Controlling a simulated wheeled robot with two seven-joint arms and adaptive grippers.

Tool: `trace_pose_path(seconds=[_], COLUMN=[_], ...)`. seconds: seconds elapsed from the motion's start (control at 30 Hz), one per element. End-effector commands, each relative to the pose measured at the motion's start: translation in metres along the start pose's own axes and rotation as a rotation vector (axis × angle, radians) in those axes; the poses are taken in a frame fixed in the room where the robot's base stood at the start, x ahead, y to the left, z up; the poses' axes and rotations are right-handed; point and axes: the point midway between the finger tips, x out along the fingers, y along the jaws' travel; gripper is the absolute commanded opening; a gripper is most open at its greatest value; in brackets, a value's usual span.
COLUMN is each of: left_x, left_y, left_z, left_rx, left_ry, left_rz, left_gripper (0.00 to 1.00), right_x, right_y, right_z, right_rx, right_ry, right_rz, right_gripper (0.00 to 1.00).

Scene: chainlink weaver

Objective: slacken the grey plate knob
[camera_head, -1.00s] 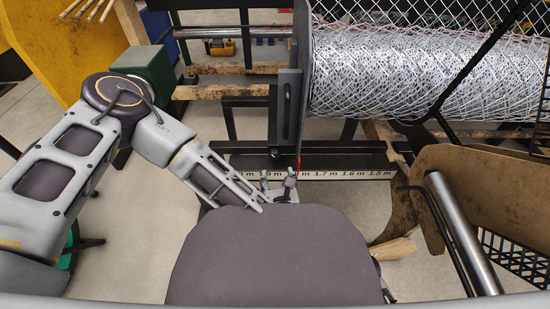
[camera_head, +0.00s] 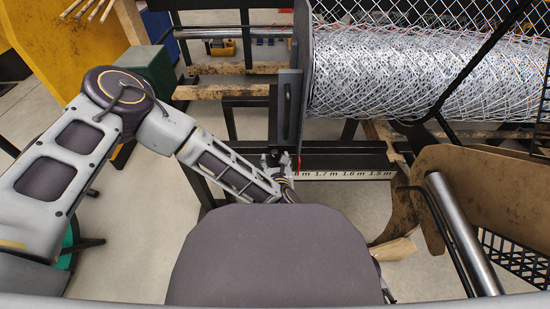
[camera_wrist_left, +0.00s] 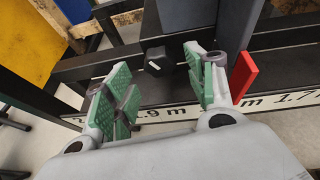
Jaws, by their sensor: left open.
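The grey plate (camera_head: 287,107) stands upright at the left end of the mesh roll; its lower part shows at the top of the left wrist view (camera_wrist_left: 188,14). A dark faceted knob (camera_wrist_left: 157,58) with a small white mark sits near the foot of this plate. My left gripper (camera_head: 276,160) is at the plate's foot, open and empty. In the left wrist view its green-padded fingers (camera_wrist_left: 164,88) are spread to either side of the knob's line, with the knob beyond the tips and apart from them. In the head view the gripper hides the knob. My right gripper is out of view.
A red pointer (camera_wrist_left: 243,76) is close by the right finger. A white measuring scale (camera_head: 345,174) runs along the dark rail. The wire mesh roll (camera_head: 420,75) fills the back right. A brown worn panel (camera_head: 480,190) stands at the right.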

Motion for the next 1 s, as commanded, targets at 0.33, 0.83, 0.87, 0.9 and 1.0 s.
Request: trace_pose_path(seconds=[0.33,0.83,0.87,0.9,1.0], left_x=[0.027,0.030,0.030,0.030,0.030], left_y=[0.000,0.000,0.000,0.000,0.000], left_z=[0.000,0.000,0.000,0.000,0.000], left_rx=[0.000,0.000,0.000,0.000,0.000], left_ry=[0.000,0.001,0.001,0.001,0.001], left_rz=[0.000,0.000,0.000,0.000,0.000], left_gripper=[0.56,0.40,0.36,0.31,0.18], right_x=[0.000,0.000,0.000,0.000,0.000], right_y=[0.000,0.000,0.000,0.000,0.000], right_z=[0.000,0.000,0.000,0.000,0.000], right_rx=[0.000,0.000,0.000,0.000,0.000], right_ry=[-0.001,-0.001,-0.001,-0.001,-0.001], right_rz=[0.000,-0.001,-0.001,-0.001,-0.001], right_gripper=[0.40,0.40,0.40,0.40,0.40])
